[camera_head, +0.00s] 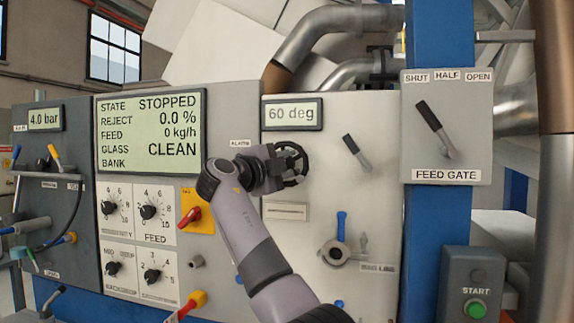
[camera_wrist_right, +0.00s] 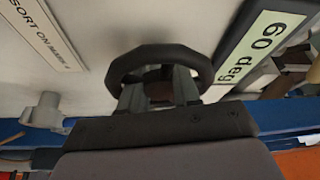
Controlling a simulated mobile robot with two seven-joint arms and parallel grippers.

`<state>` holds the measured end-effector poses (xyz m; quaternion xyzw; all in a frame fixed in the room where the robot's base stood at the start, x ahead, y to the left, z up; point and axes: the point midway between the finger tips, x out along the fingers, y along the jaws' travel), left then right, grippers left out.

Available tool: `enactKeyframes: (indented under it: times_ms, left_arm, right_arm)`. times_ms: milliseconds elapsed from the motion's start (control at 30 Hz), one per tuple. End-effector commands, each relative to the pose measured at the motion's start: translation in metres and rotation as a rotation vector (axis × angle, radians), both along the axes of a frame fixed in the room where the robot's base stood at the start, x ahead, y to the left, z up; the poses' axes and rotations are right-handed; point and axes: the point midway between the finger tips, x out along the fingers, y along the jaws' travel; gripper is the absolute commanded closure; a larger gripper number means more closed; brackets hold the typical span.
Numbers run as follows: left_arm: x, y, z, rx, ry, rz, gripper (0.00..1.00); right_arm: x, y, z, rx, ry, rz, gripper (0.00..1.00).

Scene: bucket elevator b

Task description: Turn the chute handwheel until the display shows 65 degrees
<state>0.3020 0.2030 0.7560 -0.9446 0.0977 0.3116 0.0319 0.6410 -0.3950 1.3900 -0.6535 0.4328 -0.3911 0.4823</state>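The chute handwheel (camera_head: 293,163) is a dark ring on the pale panel, just below the angle display (camera_head: 291,113), which reads 60 deg. In the right wrist view the wheel's rim (camera_wrist_right: 160,54) arches beyond the fingers. The fingers (camera_wrist_right: 158,95) stand partly apart, one on each side of the wheel's dark centre, and appear closed on it. The exact contact is hidden. The display also shows there, tilted (camera_wrist_right: 252,50). My left gripper is not in view.
A lever (camera_head: 357,152) is right of the wheel, and a blue-handled valve (camera_head: 339,245) below it. The feed gate lever (camera_head: 435,130) is farther right. A red knob (camera_head: 189,217) sits left of my forearm. The state screen (camera_head: 150,130) reads STOPPED.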

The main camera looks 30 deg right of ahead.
Motion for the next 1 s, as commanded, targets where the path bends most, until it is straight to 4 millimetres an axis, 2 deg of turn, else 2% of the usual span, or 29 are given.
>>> enactKeyframes:
  times_ms: [167,400,600,1000]
  left_arm:
    - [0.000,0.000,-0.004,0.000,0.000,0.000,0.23]
    - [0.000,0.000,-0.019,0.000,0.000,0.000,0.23]
    - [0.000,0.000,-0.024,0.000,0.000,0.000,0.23]
    - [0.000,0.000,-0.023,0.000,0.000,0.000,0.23]
  right_arm:
    - [-0.002,0.007,-0.002,-0.001,-0.001,0.000,0.69]
    - [-0.014,0.044,-0.007,0.000,-0.002,0.002,0.69]
    - [-0.021,0.065,-0.008,0.000,0.000,0.002,0.69]
    - [-0.023,0.068,-0.007,0.000,0.000,0.000,0.69]
